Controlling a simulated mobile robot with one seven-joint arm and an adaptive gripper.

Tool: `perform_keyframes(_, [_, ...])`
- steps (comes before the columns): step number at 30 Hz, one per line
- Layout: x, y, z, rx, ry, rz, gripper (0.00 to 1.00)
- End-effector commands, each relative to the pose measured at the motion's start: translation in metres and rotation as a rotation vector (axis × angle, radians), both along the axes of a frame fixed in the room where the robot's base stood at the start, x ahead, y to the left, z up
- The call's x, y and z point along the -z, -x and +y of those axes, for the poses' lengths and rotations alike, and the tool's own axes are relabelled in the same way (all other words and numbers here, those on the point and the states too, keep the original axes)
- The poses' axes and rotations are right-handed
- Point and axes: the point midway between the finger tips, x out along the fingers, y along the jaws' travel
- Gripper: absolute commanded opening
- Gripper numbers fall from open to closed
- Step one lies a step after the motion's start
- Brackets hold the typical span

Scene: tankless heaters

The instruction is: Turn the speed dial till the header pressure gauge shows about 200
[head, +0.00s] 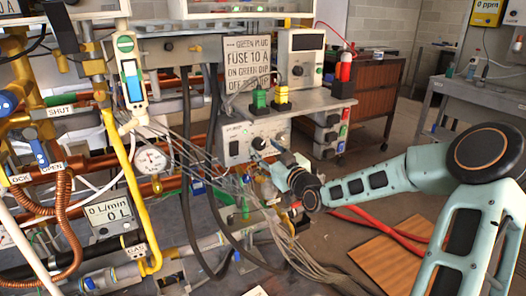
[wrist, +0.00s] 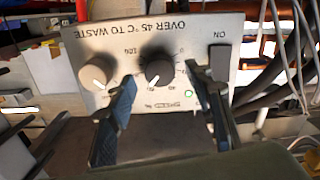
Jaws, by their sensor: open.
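In the wrist view a black dial (wrist: 158,70) with a white pointer mark sits on a light control panel (wrist: 225,28). A numbered scale surrounds it, and the print is upside down; a small label beside it seems to read speed. My gripper (wrist: 160,76) is open, with one finger on either side of the black dial; I cannot tell whether they touch it. In the head view my gripper (head: 270,152) is at the front of the control box (head: 236,142). A round white gauge (head: 151,160) shows among the pipes at left; its name and reading are too small to read.
A beige knob (wrist: 95,75) sits left of the black dial, close to a finger. A green light (wrist: 188,94) and a switch (wrist: 219,62) are on the right. Grey cables (head: 215,180) hang left of the box. Open floor lies right, with a wooden board (head: 385,255).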

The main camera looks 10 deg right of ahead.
Motion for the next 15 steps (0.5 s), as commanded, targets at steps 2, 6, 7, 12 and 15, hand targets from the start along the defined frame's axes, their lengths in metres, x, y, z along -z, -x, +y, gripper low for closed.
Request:
perform_keyframes(2, [0.0012, -0.0075, 0.0028, 0.0, -0.001, 0.0, 0.47])
perform_keyframes(6, [0.0003, -0.0137, 0.0042, 0.001, -0.001, 0.001, 0.47])
perform_keyframes(7, [0.0002, -0.0142, 0.0042, 0.001, -0.001, 0.001, 0.47])
perform_keyframes(12, [0.0001, -0.0144, 0.0043, 0.001, 0.001, 0.002, 0.47])
perform_keyframes(15, [0.0002, -0.0142, 0.0044, 0.001, 0.001, 0.002, 0.43])
